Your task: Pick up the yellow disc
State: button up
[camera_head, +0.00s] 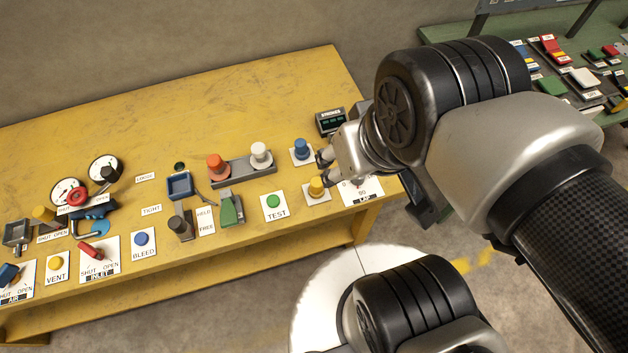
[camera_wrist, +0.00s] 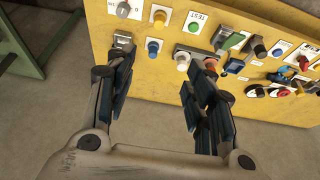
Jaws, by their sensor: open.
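No loose flat yellow disc is plain to see. A yellow knob-like piece with a wide base (camera_head: 317,187) stands on a white plate near the right end of the yellow bench, and it also shows at the top of the wrist view (camera_wrist: 159,17). My gripper (camera_head: 324,160) is open and empty, just above and right of this piece in the head view. In the wrist view a blue knob (camera_wrist: 153,47) appears between the spread fingers (camera_wrist: 157,56), with the yellow piece beyond it. Contact with either cannot be told.
The blue knob (camera_head: 301,147) and a small black display (camera_head: 330,121) stand close to my gripper. White (camera_head: 260,153) and orange (camera_head: 217,165) knobs sit on a grey bar to the left. A yellow VENT button (camera_head: 55,264) is far left. The bench's back is clear.

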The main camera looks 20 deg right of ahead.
jog(key=shift+o, duration=0.5)
jog(key=n+g+p, duration=0.2)
jog(key=g, duration=0.3)
send_over(317, 181)
notch_tip(317, 181, down, 17)
notch_tip(317, 181, down, 13)
jog(key=b, duration=0.4)
jog(key=shift+w, duration=0.1)
notch_tip(317, 181, down, 5)
jog(key=b, duration=0.3)
jog(key=shift+a+f, duration=0.1)
jog(key=shift+c, duration=0.6)
grip_shut()
